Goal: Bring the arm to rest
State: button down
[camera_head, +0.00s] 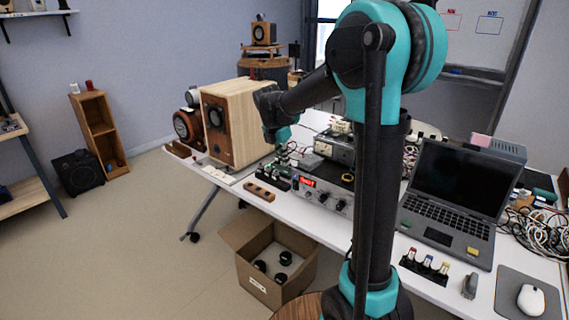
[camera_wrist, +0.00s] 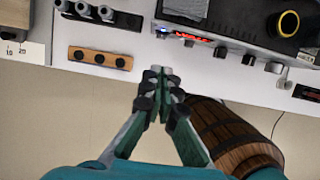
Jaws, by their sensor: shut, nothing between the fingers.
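My arm, teal and black, rises through the middle right of the head view, its forearm reaching left over the white table (camera_head: 334,222). My gripper (camera_wrist: 161,73) is shut and empty, pointing at the table's front edge in the wrist view. In the head view the gripper (camera_head: 277,137) shows small and partly blurred near the wooden speaker (camera_head: 243,130). A wooden block with dark holes (camera_wrist: 100,58) lies left of the fingertips. An amplifier-like unit with a red display (camera_wrist: 210,43) stands to their right; it also shows in the head view (camera_head: 322,190).
An open cardboard box (camera_head: 262,285) with several dark round parts stands on the floor before the table. A wooden barrel (camera_wrist: 232,135) is below right of my gripper in the wrist view. A laptop (camera_head: 452,195), cables (camera_head: 535,228) and a mouse (camera_head: 531,299) crowd the right.

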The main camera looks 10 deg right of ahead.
jog(key=s+d+f+m+y, duration=0.1)
jog(key=s+d+f+m, duration=0.2)
jog(key=s+m, duration=0.6)
jog(key=s+d+f+m+t, duration=0.1)
jog(key=s+d+f+m, duration=0.1)
jog(key=s+f+m, duration=0.3)
jog(key=s+d+f+m+y, duration=0.1)
jog(key=s+d+f+m, duration=0.2)
jog(key=s+m, duration=1)
jog(key=shift+s+d+f+t+y, duration=0.35)
jog(key=shift+s+f, duration=0.1)
jog(key=shift+f, duration=0.5)
